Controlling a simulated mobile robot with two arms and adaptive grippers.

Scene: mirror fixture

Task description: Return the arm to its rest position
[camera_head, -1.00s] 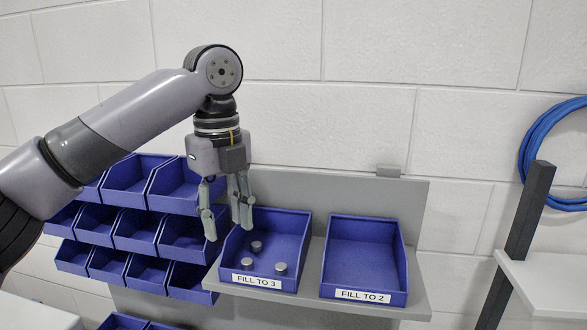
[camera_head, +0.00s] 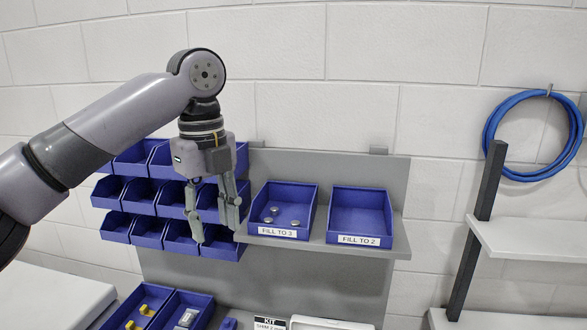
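My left gripper (camera_head: 217,236) comes in from the left and hangs fingers down in front of the blue bin rack, just left of the bin labelled "FILL TO 3". Its fingers are apart and I see nothing between them. The "FILL TO 3" bin (camera_head: 306,212) holds 3 small grey round parts (camera_head: 270,221). The "FILL TO 2" bin (camera_head: 361,211) to its right looks empty. My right gripper is not in view.
The grey shelf (camera_head: 322,242) bears both labelled bins. The rack of small blue bins (camera_head: 148,227) stands behind my arm. Lower bins with yellow and grey parts (camera_head: 147,310) show at the bottom. A white shelf (camera_head: 530,243) and black post (camera_head: 474,235) stand right, below a blue hose (camera_head: 492,135).

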